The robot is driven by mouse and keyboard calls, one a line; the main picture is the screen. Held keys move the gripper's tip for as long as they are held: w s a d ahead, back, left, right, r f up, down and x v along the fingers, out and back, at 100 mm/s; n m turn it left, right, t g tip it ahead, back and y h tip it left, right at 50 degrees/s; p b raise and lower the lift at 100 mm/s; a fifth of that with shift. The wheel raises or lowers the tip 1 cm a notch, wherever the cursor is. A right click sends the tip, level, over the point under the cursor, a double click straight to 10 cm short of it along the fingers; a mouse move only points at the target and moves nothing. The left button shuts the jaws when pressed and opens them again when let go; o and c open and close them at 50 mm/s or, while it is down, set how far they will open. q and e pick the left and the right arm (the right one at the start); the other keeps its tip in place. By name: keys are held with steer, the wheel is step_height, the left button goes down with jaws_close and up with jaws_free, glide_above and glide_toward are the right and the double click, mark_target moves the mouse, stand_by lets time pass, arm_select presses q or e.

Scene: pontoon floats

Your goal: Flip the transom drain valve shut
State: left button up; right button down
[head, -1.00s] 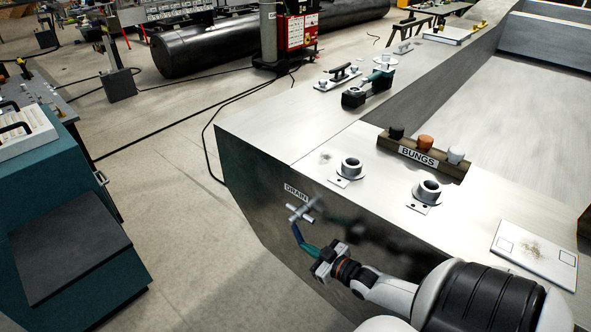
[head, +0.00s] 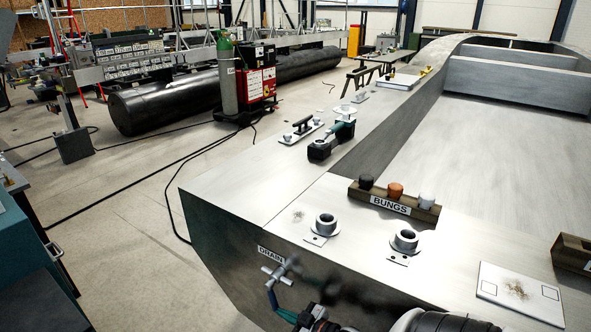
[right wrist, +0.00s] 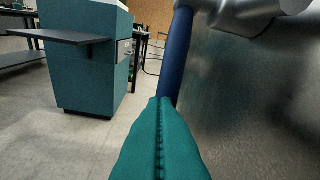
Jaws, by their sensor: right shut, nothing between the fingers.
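The drain valve (head: 280,272) is a metal fitting on the dark transom face, just below the DRAIN label (head: 270,255). Its blue lever (head: 271,297) hangs down from it. My right gripper (head: 280,312) is shut, its teal fingers at the lever's lower end. In the right wrist view the shut fingers (right wrist: 160,102) meet or overlap the end of the blue lever (right wrist: 178,50), with nothing between them. I cannot tell whether they touch it. The metal valve body (right wrist: 240,12) is above. My left gripper is out of view.
On the transom top stand two round drain fittings (head: 325,226) and a wooden BUNGS rack (head: 393,204). A white plate (head: 519,292) lies at the right. A teal cabinet (right wrist: 90,70) stands on the floor across a gap from the transom.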

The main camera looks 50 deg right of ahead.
steer(key=shift+r, duration=0.1)
glide_toward(268, 285)
steer(key=r+x, duration=0.1)
steer(key=x, duration=0.3)
steer(key=shift+w+f, duration=0.1)
steer(key=shift+f, duration=0.35)
